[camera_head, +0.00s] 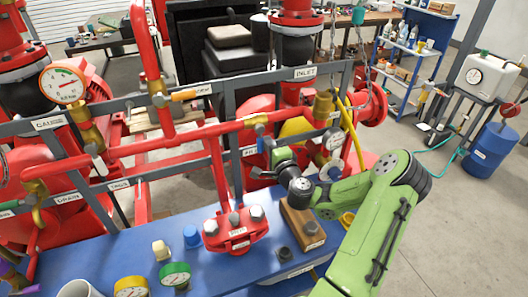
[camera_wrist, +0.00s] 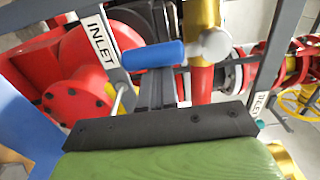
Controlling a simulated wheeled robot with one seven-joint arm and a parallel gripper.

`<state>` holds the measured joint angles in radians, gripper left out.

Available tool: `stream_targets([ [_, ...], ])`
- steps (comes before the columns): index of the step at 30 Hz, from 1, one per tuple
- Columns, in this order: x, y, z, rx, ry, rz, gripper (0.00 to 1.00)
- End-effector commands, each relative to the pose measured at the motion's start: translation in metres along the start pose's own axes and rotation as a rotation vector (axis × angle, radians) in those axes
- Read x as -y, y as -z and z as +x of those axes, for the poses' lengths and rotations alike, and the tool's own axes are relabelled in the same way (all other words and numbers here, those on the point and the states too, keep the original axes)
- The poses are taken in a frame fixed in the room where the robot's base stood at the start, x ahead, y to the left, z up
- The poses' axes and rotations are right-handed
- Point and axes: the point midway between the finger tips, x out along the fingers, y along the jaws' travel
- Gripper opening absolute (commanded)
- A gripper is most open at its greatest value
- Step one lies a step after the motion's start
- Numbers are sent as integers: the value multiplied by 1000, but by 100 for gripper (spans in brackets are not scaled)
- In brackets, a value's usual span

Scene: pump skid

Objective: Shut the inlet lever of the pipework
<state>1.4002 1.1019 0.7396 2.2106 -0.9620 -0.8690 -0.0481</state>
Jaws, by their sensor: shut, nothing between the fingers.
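The inlet lever has a blue grip (camera_wrist: 152,54) and a pale hub (camera_wrist: 214,46) in the wrist view. The grip lies crosswise to the brass pipe (camera_wrist: 203,75) behind the hub, beside an INLET label (camera_wrist: 103,42). In the head view a small blue grip (camera_head: 261,145) shows just left of my wrist. My gripper (camera_wrist: 157,82) is shut and empty. Its fingers reach up to the underside of the grip in the wrist picture; I cannot tell whether they touch it. In the head view my green wrist hides part of the valve area.
Red pipes and grey rails (camera_head: 150,172) with labels surround the lever. A blue bench (camera_head: 130,225) with a red clamped block (camera_head: 236,232) and several small parts lies in front.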

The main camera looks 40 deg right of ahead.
Motion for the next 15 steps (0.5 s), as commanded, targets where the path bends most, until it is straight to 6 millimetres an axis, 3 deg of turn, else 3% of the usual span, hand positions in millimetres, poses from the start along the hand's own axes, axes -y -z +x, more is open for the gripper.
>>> stream_targets([
  [11,2,14,0,-2,0,0,0],
  [15,-2,14,-12,-2,1,0,0],
])
